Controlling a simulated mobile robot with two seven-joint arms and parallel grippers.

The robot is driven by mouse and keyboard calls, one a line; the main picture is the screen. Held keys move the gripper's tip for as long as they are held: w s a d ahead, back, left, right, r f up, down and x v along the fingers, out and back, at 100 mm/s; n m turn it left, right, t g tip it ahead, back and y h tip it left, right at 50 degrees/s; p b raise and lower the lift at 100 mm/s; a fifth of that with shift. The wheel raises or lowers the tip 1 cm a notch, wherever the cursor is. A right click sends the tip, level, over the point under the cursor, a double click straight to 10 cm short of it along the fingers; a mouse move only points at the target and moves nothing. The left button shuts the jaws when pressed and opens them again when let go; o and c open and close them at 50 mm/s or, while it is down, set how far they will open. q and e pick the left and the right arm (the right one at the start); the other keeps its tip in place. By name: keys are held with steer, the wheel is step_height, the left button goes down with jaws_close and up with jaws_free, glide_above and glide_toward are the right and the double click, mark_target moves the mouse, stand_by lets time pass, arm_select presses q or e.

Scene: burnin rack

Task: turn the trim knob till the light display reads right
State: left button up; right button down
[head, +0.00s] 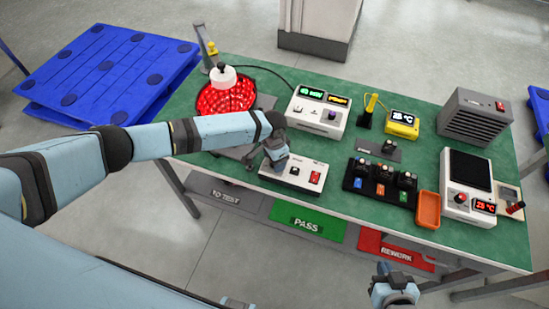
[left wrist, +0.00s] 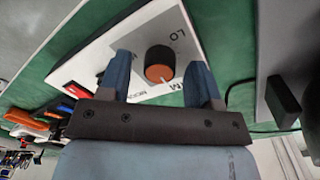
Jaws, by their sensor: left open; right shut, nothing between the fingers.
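A white control box (head: 305,174) with a red switch (head: 315,178) stands at the table's front edge. My left gripper (head: 277,163) points down over its left part and hides the knob there. In the left wrist view the dark round knob (left wrist: 158,62) with an orange face and white pointer sits between the open fingers of my left gripper (left wrist: 160,75), with gaps visible at both sides. "LO" and "M" are printed near it. A white unit (head: 318,115) behind has green and amber displays, too small to read. My right gripper (head: 385,270) is shut and empty, low in front of the table.
A red-lit round plate (head: 228,100) is at the table's left. A black tray (head: 352,183) with several small modules, an orange bin (head: 428,210) and a white scale-like unit (head: 467,180) with a red display are to the right. A grey vented box (head: 478,115) stands behind.

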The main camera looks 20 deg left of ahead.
arm_select(q)
step_height(320, 180, up, 14)
steer(key=b, duration=0.1)
steer(key=shift+w+a, duration=0.2)
steer(key=shift+a, duration=0.05)
steer(key=shift+f, duration=0.1)
stand_by(0.4)
steer(key=s+d+f+n+t+h, duration=0.2)
steer(key=s+d+f+t+h, duration=0.35)
steer(key=s+d+f, duration=0.4)
steer(key=s+a+f+n+t+y, duration=0.1)
steer(key=s+a+t, duration=0.5)
steer(key=s+a, duration=0.6)
steer(key=s+n+y, duration=0.1)
steer(key=s+n, duration=0.1)
steer(key=s, duration=0.2)
steer(key=shift+a+n+y, duration=0.15)
steer(key=shift+n+y, duration=0.15)
steer(key=shift+y, duration=0.05)
